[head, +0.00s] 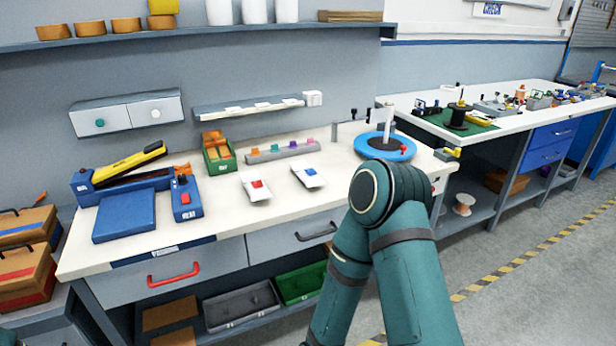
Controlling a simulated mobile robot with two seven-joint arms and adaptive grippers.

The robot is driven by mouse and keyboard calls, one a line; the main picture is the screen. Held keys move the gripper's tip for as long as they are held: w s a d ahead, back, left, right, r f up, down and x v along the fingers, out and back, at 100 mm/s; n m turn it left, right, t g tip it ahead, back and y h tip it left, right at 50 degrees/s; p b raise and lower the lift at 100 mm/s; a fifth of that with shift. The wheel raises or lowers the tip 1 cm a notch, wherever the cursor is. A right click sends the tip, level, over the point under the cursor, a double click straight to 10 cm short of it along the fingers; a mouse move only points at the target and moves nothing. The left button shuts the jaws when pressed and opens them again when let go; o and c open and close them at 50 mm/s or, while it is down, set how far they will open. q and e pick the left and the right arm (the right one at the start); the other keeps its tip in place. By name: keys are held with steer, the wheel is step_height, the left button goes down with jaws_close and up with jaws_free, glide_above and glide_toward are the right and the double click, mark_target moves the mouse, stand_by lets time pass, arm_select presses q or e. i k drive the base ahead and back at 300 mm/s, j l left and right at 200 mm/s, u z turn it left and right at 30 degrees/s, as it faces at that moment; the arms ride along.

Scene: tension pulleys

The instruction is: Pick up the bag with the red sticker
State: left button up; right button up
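The bag with the red sticker (258,194) is a small white packet lying flat on the white workbench (215,222), near the bench's middle. A similar white bag with a blue sticker (302,181) lies just to its right, apart from it. Neither gripper shows in the head view. A teal arm of mine, bent at a rounded joint, rises from the bottom right and covers the bench's front right part. Nothing touches the bag with the red sticker.
A blue heat sealer (124,214) and a blue box (186,199) stand left of the bags. Behind are a green bin (219,163) and a grey rail (270,154). A blue turntable (400,149) is at right. The bench in front of the bags is clear.

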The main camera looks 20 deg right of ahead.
mark_target(253, 184)
steer(key=i+z, duration=0.1)
steer(key=z, duration=2.05)
steer(key=j+z, duration=0.1)
steer(key=j, duration=0.8)
